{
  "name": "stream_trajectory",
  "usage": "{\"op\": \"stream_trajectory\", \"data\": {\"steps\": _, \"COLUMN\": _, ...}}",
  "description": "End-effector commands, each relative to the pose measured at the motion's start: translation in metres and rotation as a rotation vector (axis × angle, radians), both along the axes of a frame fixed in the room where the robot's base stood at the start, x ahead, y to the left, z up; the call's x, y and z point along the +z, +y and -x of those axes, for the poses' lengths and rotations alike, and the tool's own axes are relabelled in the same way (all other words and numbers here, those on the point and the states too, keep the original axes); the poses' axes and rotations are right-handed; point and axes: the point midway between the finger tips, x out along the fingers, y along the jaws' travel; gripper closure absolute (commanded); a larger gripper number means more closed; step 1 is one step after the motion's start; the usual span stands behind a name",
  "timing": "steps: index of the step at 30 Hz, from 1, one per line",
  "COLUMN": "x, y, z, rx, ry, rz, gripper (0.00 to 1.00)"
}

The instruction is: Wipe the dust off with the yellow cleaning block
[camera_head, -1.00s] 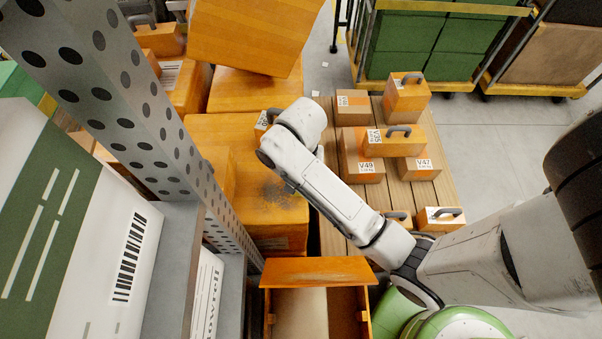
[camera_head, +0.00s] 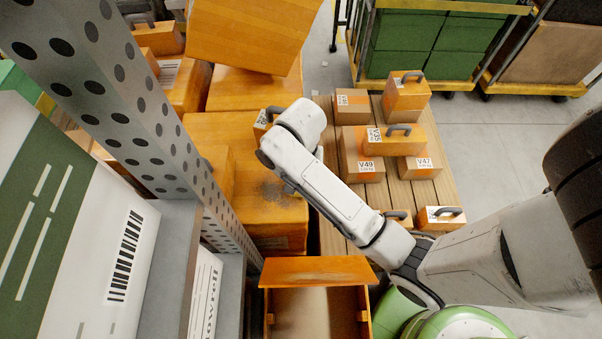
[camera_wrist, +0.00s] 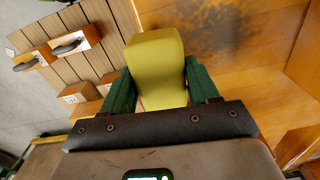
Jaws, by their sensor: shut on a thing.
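The yellow cleaning block (camera_wrist: 155,50) is in the wrist view, held upright between the green fingers of my gripper (camera_wrist: 159,75). The gripper is shut on it. A dark grey dust patch (camera_wrist: 205,32) lies on the orange box surface just right of and beyond the block. In the head view my arm hides the gripper and the block. I cannot tell whether the block touches the surface.
A perforated rack post (camera_head: 120,90) stands close on the left. A tilted orange box (camera_head: 250,32) rises behind. Several handled and labelled boxes, among them V49 (camera_head: 362,160), stand on a wooden pallet (camera_head: 440,195) at right. An open orange box (camera_head: 318,268) is in front.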

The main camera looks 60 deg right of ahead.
Motion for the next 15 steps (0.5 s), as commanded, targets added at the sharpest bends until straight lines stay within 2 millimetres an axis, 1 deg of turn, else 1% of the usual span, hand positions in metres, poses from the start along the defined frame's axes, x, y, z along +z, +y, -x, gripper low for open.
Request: {"op": "stream_trajectory", "data": {"steps": 15, "x": -0.0098, "y": -0.0001, "z": 0.0002, "rx": 0.0, "ry": 0.001, "rz": 0.0, "gripper": 0.65}}
